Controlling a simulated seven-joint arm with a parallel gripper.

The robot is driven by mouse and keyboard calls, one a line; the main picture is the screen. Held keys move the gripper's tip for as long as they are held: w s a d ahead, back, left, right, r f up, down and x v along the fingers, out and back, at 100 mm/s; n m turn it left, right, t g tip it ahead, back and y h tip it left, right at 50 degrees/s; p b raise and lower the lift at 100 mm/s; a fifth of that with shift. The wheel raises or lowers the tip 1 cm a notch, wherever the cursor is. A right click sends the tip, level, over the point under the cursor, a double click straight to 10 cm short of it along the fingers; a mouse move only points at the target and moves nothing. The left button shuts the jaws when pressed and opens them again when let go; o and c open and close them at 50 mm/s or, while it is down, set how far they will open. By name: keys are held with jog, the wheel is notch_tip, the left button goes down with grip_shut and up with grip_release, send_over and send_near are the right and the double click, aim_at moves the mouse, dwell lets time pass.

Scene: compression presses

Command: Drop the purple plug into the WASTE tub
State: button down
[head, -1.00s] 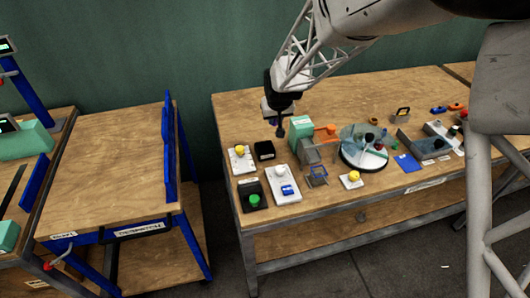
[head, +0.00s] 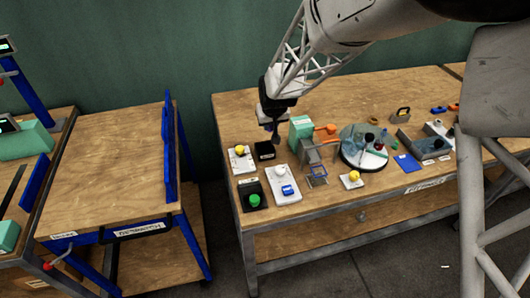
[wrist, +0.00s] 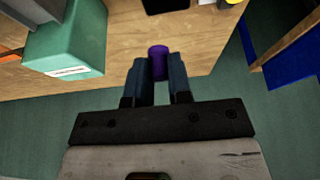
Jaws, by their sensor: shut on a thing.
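My gripper (head: 275,135) is above the back of the fittings bench, just behind a small black open tub (head: 264,151). In the wrist view my gripper (wrist: 158,68) is shut on the purple plug (wrist: 157,61), which stands out between the two fingertips. The plug is too small to make out in the head view. The black tub also shows partly at the top edge of the wrist view (wrist: 165,4). It has a pale label that I cannot read, so I cannot tell for sure that it is the WASTE tub.
A green press (head: 302,130) with an orange handle stands right of the tub. A white board with a yellow knob (head: 240,152) is to its left. A board with a blue block (head: 287,190) is in front. A round turntable (head: 365,148) is further right.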

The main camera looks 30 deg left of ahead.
jog(key=shift+f, duration=2.2)
jog(key=c, duration=1)
grip_release()
jog(key=shift+o, duration=0.2)
jog(key=shift+r, duration=0.2)
jog(key=v, duration=0.7)
jog(key=shift+r, duration=0.15)
jog(key=shift+s+d, duration=0.1)
